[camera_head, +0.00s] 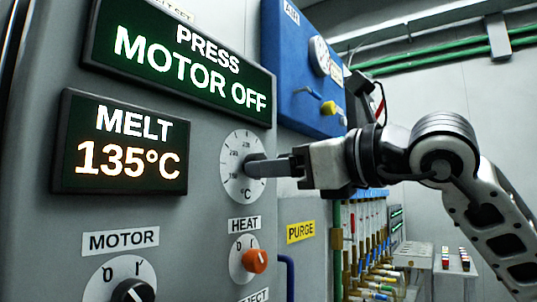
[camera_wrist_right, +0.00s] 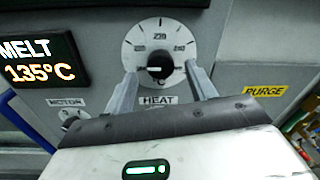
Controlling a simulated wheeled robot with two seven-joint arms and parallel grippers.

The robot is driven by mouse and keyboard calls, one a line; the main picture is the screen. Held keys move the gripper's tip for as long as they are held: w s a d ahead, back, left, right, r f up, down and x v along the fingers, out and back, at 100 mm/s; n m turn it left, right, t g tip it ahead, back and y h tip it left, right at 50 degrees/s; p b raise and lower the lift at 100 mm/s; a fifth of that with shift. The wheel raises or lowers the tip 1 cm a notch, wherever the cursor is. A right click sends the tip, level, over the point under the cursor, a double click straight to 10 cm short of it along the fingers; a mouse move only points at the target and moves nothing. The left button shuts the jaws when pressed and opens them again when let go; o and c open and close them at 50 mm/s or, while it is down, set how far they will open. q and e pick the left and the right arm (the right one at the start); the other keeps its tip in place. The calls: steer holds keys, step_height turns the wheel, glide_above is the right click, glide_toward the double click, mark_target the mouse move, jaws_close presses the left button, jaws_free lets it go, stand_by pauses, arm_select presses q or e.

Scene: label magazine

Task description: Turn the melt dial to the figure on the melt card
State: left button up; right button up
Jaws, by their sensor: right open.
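The melt dial (camera_head: 231,181) is a round white plate with figures and °C on the grey panel. It also shows in the right wrist view (camera_wrist_right: 137,40), with a black knob (camera_wrist_right: 160,62) at its centre. A white line on the knob looks roughly level; the exact setting is too small to read. My right gripper (camera_head: 262,167) is open at the dial, its fingers on either side of the knob in the wrist view (camera_wrist_right: 160,75). Contact cannot be told. A dark display (camera_head: 122,178) left of the dial reads MELT 135°C. No separate melt card is identifiable. My left gripper is out of view.
An orange HEAT knob (camera_head: 255,261) sits below the dial, and a MOTOR knob (camera_head: 130,291) lower left. A sign above (camera_head: 185,55) reads PRESS MOTOR OFF. A blue box (camera_head: 285,85) stands behind the arm. A yellow PURGE label (camera_head: 301,232) is lower right.

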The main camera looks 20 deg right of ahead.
steer(key=shift+x, duration=1.1)
steer(key=c, duration=1)
